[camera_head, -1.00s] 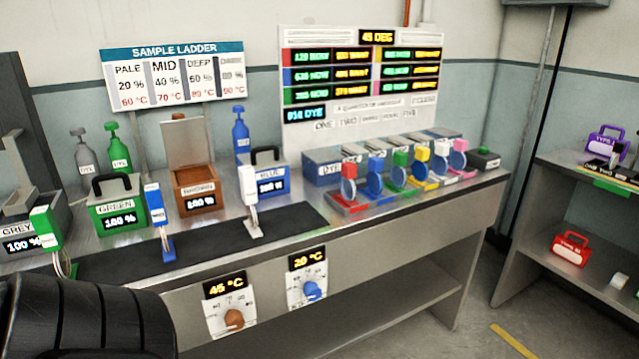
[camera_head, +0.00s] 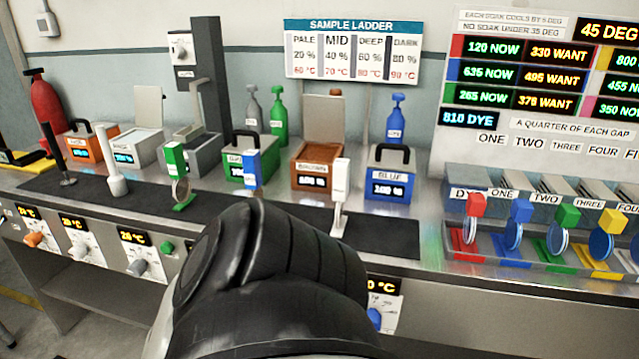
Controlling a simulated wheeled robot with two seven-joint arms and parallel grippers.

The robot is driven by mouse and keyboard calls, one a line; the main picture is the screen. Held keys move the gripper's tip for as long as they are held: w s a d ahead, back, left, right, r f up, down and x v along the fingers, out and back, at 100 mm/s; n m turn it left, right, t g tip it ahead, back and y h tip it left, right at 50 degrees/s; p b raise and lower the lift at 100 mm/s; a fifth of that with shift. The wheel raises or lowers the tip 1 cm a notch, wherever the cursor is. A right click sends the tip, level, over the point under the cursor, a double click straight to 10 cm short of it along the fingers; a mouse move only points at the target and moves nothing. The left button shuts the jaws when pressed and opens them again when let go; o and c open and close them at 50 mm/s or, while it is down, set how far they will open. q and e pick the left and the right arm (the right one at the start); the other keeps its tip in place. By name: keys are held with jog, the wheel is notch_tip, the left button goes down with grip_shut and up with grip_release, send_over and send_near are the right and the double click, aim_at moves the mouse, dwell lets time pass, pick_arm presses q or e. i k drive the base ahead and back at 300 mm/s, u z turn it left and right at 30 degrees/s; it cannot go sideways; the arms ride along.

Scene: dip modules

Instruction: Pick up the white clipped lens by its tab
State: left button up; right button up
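A green-tabbed lens (camera_head: 176,158) on a green foot stands farther left. A large black part of my own arm covers the bottom middle, in front of and below the white tab. Neither gripper's fingers show.
Behind the mat stand green (camera_head: 247,172), brown (camera_head: 319,178) and blue (camera_head: 391,185) boxes. A rack at right holds red (camera_head: 470,235), blue, green and yellow lenses. A white pestle-like post (camera_head: 113,165) and a black one (camera_head: 62,160) stand at left. The mat right of the white lens is clear.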

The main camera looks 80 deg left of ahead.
aim_at(341, 166)
jog(key=u, duration=2.5)
